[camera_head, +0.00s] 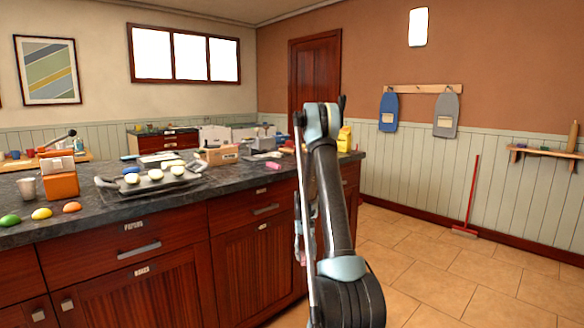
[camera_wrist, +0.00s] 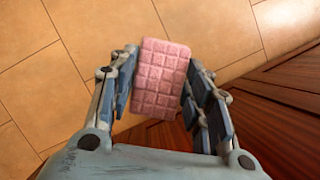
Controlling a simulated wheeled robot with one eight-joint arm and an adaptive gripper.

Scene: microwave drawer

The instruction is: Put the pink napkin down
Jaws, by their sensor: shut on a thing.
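The pink napkin (camera_wrist: 160,78), a folded quilted rectangle, is between the two fingers of my gripper (camera_wrist: 158,75) in the wrist view. My gripper is shut on it. The napkin's far end sticks out past the fingertips. Tiled floor shows beyond it, and reddish wooden cabinet fronts (camera_wrist: 285,115) are at the right. In the head view my own arm covers most of my gripper, so I cannot make out the napkin clearly there.
The dark stone counter (camera_head: 228,184) carries a tray (camera_head: 110,187) with several round pale items, an orange box (camera_head: 62,186) and a small pink item (camera_head: 274,166). A red broom (camera_head: 468,205) leans by the right wall. Tiled floor (camera_head: 440,280) is clear at right.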

